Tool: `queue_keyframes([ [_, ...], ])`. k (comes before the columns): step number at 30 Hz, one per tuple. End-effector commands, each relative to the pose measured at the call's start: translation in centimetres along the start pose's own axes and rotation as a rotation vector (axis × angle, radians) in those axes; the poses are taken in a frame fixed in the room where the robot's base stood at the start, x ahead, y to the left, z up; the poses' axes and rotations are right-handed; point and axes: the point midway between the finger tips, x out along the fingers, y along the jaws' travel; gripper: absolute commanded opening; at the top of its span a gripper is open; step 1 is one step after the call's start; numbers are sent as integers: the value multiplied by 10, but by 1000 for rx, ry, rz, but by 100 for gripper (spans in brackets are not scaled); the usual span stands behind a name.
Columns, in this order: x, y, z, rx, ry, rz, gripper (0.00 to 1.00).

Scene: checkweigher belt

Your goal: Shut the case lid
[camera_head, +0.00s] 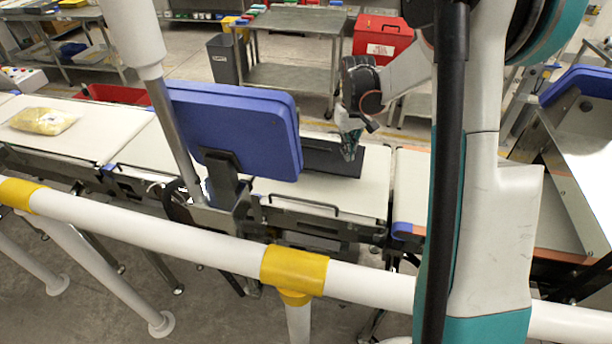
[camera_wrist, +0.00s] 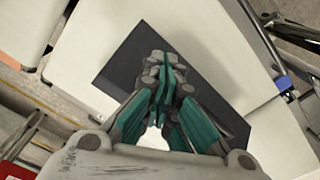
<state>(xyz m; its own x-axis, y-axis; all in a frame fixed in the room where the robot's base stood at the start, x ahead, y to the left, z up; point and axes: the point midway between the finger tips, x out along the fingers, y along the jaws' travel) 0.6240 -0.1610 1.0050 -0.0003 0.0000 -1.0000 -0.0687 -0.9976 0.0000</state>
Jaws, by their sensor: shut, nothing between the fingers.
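The case (camera_head: 334,161) is a dark, flat slab lying on the white belt, partly hidden behind the blue display in the head view. In the wrist view the case (camera_wrist: 122,68) is a plain dark rectangle under my fingers. I cannot make out a raised lid or tell the lid from the body. My gripper (camera_head: 349,153) points down over the case, its green and grey fingers together and empty. In the wrist view my gripper (camera_wrist: 166,66) covers the middle of the dark surface. Whether the fingertips touch it is unclear.
A blue display (camera_head: 235,125) on a post stands in front of the belt. A white guard rail (camera_head: 190,242) with yellow bands runs across the foreground. A yellowish bag (camera_head: 43,120) lies on the left belt. A red box (camera_head: 381,38) stands on a table behind.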

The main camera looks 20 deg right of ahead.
Motion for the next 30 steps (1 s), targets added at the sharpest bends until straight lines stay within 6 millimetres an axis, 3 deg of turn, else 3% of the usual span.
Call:
queue_keyframes([
  [12, 0, 1, -1, 1, 0, 0, 0],
  [30, -4, 11, -19, 1, 0, 0, 0],
])
